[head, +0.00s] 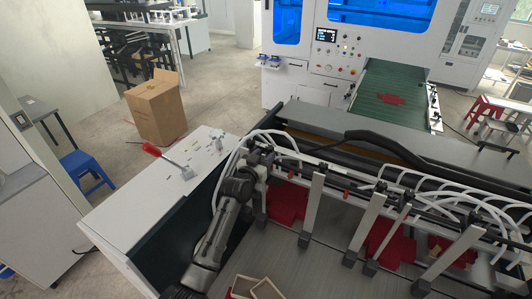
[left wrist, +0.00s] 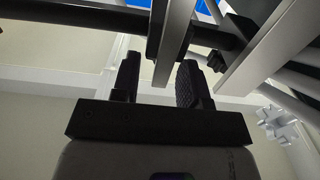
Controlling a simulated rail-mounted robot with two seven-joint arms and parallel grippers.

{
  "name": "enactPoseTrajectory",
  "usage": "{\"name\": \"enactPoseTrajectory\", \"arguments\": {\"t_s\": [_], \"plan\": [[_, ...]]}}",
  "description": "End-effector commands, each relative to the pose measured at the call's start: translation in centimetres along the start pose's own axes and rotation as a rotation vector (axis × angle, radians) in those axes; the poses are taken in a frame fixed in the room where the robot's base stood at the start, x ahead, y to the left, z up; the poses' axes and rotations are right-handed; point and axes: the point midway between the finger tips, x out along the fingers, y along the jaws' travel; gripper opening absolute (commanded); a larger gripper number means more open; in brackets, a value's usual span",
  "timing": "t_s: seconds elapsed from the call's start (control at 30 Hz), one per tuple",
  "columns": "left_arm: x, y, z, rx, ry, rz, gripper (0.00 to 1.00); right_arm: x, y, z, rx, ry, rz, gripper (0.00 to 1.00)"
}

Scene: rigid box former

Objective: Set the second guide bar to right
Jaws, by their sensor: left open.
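Several upright pale guide bars with dark feet hang from a dark rail; one stands just right of my left gripper (head: 268,157) in the head view, and the second guide bar (head: 313,203) cannot be told for certain by its number. Further bars (head: 364,228) stand to the right. My left gripper is at the rail's left end. In the left wrist view its two dark fingers (left wrist: 158,82) are apart, and a pale bar (left wrist: 174,42) shows between and beyond their tips. Whether they touch it I cannot tell. My right gripper is not in view.
White hoses (head: 400,193) loop over the rail. Red sheets (head: 287,201) lie beneath the bars on the grey bed. A white-topped cabinet (head: 150,190) holding a red-handled tool (head: 166,159) stands left. Open wooden trays (head: 266,289) are at the bottom.

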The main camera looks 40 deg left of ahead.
Motion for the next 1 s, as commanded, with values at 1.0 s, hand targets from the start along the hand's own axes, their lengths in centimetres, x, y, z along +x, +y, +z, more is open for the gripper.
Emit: {"name": "enactPoseTrajectory", "arguments": {"t_s": [1.0], "plan": [[2.1, 0.0, 0.0, 0.0, 0.0, -0.001, 0.09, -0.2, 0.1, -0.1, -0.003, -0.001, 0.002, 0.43]]}}
